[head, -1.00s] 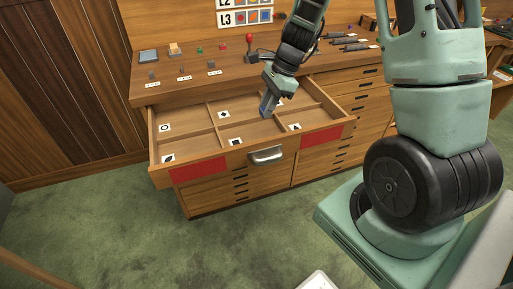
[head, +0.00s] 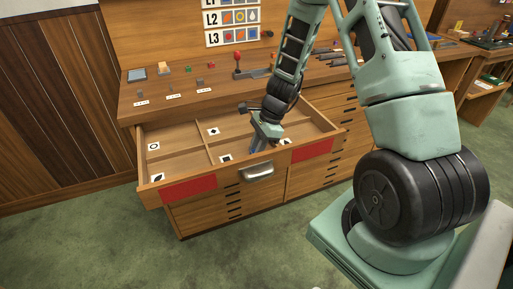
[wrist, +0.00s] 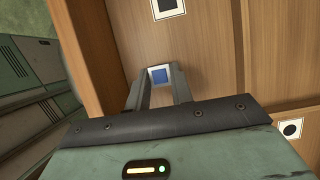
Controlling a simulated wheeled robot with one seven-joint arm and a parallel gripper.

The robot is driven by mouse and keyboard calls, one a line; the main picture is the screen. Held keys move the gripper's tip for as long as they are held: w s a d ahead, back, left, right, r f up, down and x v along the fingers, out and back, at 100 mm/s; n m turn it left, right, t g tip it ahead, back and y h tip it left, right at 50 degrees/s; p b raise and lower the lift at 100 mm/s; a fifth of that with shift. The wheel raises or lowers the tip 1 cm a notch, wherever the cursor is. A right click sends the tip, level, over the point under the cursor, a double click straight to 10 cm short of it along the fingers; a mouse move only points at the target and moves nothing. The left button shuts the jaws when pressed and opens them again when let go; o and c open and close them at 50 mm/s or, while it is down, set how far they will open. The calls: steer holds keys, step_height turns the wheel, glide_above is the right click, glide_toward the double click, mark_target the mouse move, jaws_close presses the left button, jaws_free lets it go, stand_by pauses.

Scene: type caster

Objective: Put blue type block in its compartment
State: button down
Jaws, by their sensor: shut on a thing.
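My gripper (head: 258,147) points down into the open wooden drawer (head: 228,178), near its front wall and just behind the handle. In the wrist view my gripper (wrist: 159,82) is shut on the blue type block (wrist: 159,75), whose blue square face shows between the fingertips. The drawer is split by thin dividers into several compartments with white symbol cards. A square card (head: 226,157) lies just left of the gripper and a triangle card (head: 285,142) to its right. I cannot tell whether the block touches the drawer floor.
The cabinet top behind carries small blocks, a red-knobbed lever (head: 237,62) and tools. A metal handle (head: 257,172) sticks out of the drawer front.

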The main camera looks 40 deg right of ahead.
steer(key=shift+f, duration=0.15)
steer(key=c, duration=1.2)
jaws_free()
steer(key=shift+c, duration=0.2)
